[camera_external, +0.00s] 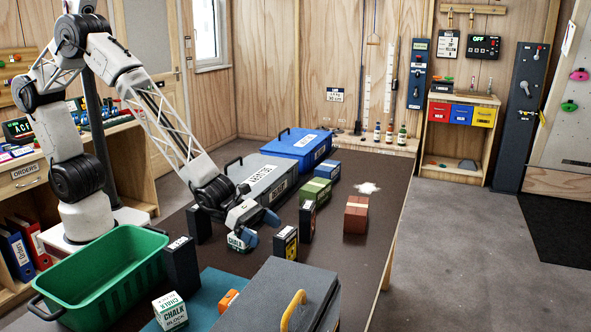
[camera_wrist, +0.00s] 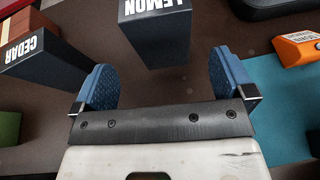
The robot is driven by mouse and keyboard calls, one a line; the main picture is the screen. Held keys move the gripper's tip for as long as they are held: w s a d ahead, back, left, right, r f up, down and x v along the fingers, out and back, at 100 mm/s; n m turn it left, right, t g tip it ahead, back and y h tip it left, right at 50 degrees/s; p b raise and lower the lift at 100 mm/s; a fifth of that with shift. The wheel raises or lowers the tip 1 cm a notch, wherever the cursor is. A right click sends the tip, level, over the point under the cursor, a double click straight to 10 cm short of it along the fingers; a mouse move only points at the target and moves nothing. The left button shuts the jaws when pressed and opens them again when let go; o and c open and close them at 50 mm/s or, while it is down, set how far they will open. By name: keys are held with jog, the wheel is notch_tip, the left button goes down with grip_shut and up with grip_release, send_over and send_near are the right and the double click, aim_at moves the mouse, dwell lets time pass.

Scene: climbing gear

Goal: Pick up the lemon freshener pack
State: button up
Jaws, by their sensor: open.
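The lemon freshener pack (camera_wrist: 155,35) is a dark upright box with white LEMON lettering. In the wrist view it stands at the top centre, ahead of and between the two blue fingers, with a gap on each side. In the external view it appears to be the dark pack with a yellow label (camera_external: 286,244), just right of my gripper (camera_external: 261,228). My gripper is open and empty, and also shows in the wrist view (camera_wrist: 162,85). The lemon pack's lower part is hard to see from the wrist.
A dark cedar pack (camera_wrist: 40,60) stands to the left in the wrist view, beside a brown block (camera_external: 356,215). An orange box (camera_wrist: 296,47) lies to the right on a teal mat (camera_wrist: 275,90). A green crate (camera_external: 105,285) stands at the left.

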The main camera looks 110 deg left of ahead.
aim_at(286, 246)
jog(key=shift+w, duration=0.15)
jog(key=shift+x, duration=1.15)
jog(key=shift+w, duration=0.1)
jog(key=shift+x, duration=2.5)
jog(key=c, duration=1)
jog(key=shift+o, duration=0.2)
jog(key=shift+r, duration=5)
